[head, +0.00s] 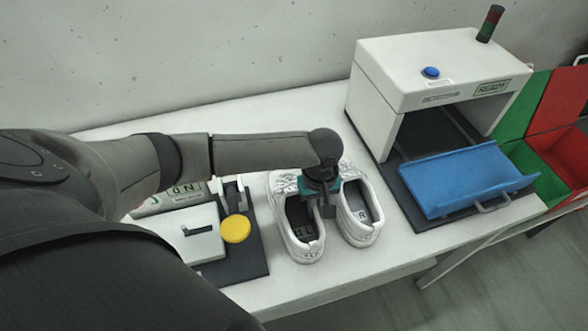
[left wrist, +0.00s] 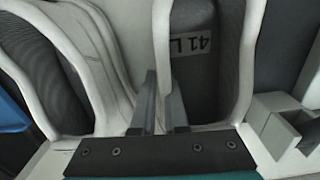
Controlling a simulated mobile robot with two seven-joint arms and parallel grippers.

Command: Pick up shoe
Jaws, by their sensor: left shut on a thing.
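Two white shoes with dark insides stand side by side on the white table. The left shoe (head: 283,217) has a label reading "41 L" (left wrist: 190,46) in the left wrist view. The right shoe (head: 364,233) has an R label inside; it also shows at the left of the left wrist view (left wrist: 98,60). My left gripper (head: 326,208) points down between the shoes. In the left wrist view its fingers (left wrist: 160,112) are shut on the left shoe's inner side wall, one on each side of the rim. The shoe appears to rest on the table. My right gripper is not in view.
A white scanner marked READY (head: 420,73) with a blue button (head: 431,72) stands at right, a blue tray (head: 465,178) in front. Green and red bins (head: 565,147) lie beyond.

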